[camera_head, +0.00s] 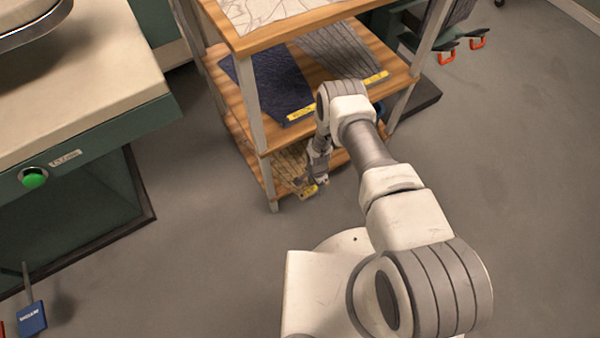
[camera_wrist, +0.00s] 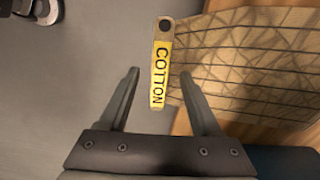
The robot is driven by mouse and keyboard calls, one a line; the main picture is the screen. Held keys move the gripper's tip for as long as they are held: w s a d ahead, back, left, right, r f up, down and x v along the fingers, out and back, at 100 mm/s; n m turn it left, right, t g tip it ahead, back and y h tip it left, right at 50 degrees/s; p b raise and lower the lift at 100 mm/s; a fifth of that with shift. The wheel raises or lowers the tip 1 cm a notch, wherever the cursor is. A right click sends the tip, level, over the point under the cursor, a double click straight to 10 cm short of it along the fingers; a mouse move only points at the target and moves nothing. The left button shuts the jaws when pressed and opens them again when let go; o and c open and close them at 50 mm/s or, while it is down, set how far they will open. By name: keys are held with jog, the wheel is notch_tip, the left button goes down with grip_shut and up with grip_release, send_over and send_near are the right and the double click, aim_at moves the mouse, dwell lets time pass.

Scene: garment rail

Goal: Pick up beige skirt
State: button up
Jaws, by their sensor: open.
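The beige skirt (camera_wrist: 245,62) lies flat on a wooden lower shelf, with dark grid lines across it. A yellow tag reading COTTON (camera_wrist: 158,75) sticks out from its left edge in the wrist view, over the grey floor. In the head view only part of the skirt (camera_head: 289,160) shows, in the shade under the middle shelf. My gripper (camera_wrist: 160,76) is open, with a fingertip on each side of the tag and nothing visibly clamped. In the head view my gripper (camera_head: 316,182) is at the lower shelf's front edge, partly hidden by my wrist.
Above, the middle shelf (camera_head: 300,62) holds a dark blue cloth (camera_head: 268,82) and a grey striped cloth (camera_head: 340,50), both with yellow tags. Shelf posts stand at the corners. A green-sided bench (camera_head: 110,127) stands at left. The floor in front is open.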

jog(key=shift+f, duration=0.6)
jog(key=shift+f+b, duration=0.25)
jog(key=shift+b, duration=0.3)
grip_shut()
